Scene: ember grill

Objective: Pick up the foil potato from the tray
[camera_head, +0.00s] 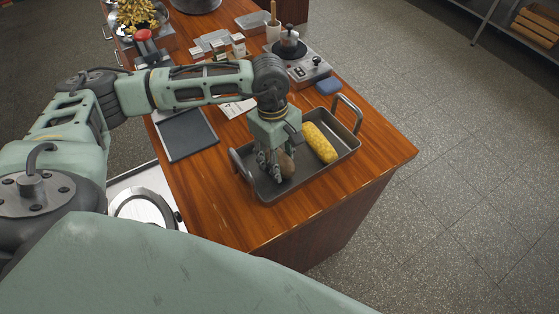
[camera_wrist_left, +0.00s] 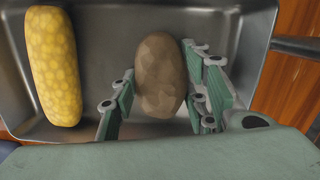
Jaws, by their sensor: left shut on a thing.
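A brown faceted potato (camera_head: 287,165) is in the grey metal tray (camera_head: 318,178) at the counter's end. In the left wrist view the potato (camera_wrist_left: 160,75) sits between the fingers of my left gripper (camera_wrist_left: 161,98). In the head view my left gripper (camera_head: 274,162) reaches down into the tray and is shut on the potato, partly hiding it. Whether the potato touches the tray floor, I cannot tell. My right gripper is not in view.
A yellow corn cob (camera_head: 320,142) lies in the tray beside the potato. A dark flat board (camera_head: 186,134) lies left of the tray. A blue block (camera_head: 328,86) and a small stove (camera_head: 303,68) stand behind. The tray has raised handles (camera_head: 349,108).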

